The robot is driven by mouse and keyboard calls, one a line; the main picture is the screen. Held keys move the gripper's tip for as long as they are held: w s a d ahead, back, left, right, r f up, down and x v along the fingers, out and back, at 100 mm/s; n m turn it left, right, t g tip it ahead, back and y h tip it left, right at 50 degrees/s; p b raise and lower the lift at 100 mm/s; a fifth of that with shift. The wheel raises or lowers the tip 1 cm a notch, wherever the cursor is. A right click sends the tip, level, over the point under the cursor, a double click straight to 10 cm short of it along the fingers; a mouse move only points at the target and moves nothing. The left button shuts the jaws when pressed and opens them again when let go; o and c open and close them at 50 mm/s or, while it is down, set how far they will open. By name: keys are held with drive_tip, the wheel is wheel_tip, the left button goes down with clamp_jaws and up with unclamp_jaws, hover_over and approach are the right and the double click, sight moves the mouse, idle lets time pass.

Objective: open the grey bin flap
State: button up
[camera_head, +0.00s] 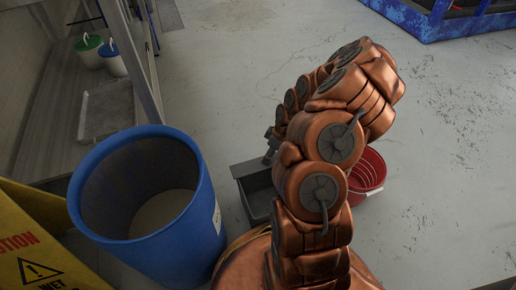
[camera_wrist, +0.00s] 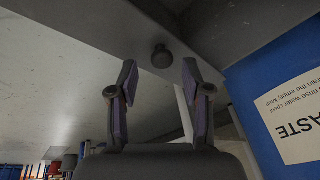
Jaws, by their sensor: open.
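The grey bin (camera_head: 257,197) stands on the floor between the blue barrel and the red bucket, partly hidden by my arm. In the wrist view a grey panel (camera_wrist: 118,28), which looks like the bin's flap, carries a small dark round knob (camera_wrist: 161,56). My gripper (camera_wrist: 158,83) is open, with its two fingers apart below the knob in the picture, one to each side. The fingers look empty and I see no contact with the knob. In the head view the gripper is mostly hidden behind my arm at the bin.
A large blue barrel (camera_head: 207,215) stands close left of the bin; its labelled side (camera_wrist: 245,92) fills the wrist view's right. A red bucket (camera_head: 371,170) is right of my arm. A yellow caution sign (camera_head: 40,245) stands front left.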

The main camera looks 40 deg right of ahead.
drive_tip(key=shift+s+a+f+t+b, duration=0.15)
drive_tip(key=shift+s+f+t+b, duration=0.45)
drive_tip(key=shift+t+b, duration=0.65)
drive_tip(key=w+a+r+p+v, duration=0.1)
drive_tip(key=p+v, duration=0.2)
drive_tip(key=v, duration=0.6)
drive_tip(key=s+a+r+g+p, duration=0.2)
drive_tip(key=s+a+r+p, duration=0.1)
drive_tip(key=a+r, duration=0.4)
drive_tip(key=s+a+r+m+g+h+p, duration=0.1)
drive_tip(key=s+a+r+g+p, duration=0.2)
drive_tip(key=r, duration=0.7)
drive_tip(key=shift+s+a+r+h, duration=0.3)
drive_tip(key=shift+s+a, duration=0.8)
drive_tip(key=shift+a, duration=1.05)
drive_tip(key=shift+g, duration=0.25)
